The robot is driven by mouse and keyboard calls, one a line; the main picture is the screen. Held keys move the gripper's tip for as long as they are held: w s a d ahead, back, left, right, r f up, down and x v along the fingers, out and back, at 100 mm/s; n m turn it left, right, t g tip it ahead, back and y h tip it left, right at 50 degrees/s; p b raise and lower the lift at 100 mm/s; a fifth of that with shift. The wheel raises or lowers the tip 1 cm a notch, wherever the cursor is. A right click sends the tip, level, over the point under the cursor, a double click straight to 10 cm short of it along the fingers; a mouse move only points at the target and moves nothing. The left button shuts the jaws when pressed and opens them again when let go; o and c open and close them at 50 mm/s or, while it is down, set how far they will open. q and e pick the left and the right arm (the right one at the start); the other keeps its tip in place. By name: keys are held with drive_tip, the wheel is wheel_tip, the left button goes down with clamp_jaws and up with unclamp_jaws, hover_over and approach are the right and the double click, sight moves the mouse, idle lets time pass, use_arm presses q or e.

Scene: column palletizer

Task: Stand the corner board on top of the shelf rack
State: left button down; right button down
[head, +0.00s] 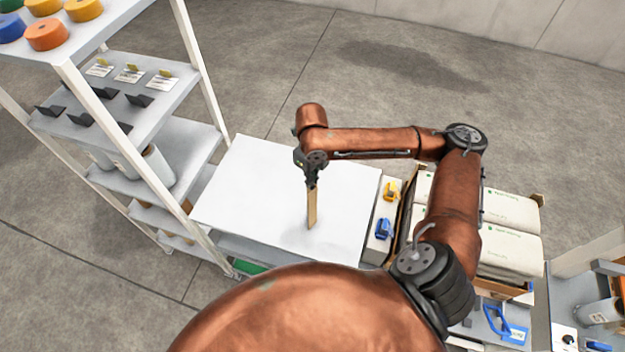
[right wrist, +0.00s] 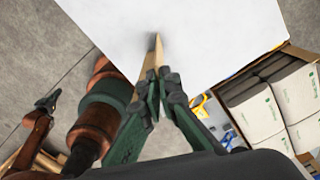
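The corner board (head: 312,209) is a narrow tan strip, held roughly upright over the white tabletop (head: 250,190) in the head view. My right gripper (head: 312,183) is shut on its upper end. In the right wrist view the board (right wrist: 154,58) sticks out between the fingertips (right wrist: 158,76), with the white surface beyond it. I cannot tell whether its lower end touches the table. The shelf rack (head: 135,70) stands left of the table, apart from the board. My left gripper is not in the head view; a small dark gripper (right wrist: 47,103) at the left of the right wrist view seems to be it.
The rack's top holds several coloured tape rolls (head: 46,34). Lower shelves hold dark brackets (head: 80,118), labelled cards (head: 129,75) and white rolls (head: 157,164). Right of the table are a yellow tool (head: 391,191), a blue tool (head: 383,229) and a box of white packs (head: 508,247).

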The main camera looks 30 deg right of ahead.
drive_tip(key=c, duration=2.7)
unclamp_jaws()
drive_tip(key=shift+f, duration=0.1)
drive_tip(key=shift+o, duration=0.8)
drive_tip(key=o, duration=0.3)
use_arm(q)
drive_tip(key=shift+s, duration=0.45)
use_arm(e)
drive_tip(key=shift+o, duration=0.4)
use_arm(q)
drive_tip(key=shift+w+f+b, duration=0.15)
drive_tip(key=shift+f+b, duration=0.6)
use_arm(e)
wheel_tip(320, 180, up, 12)
drive_tip(key=shift+s, duration=0.1)
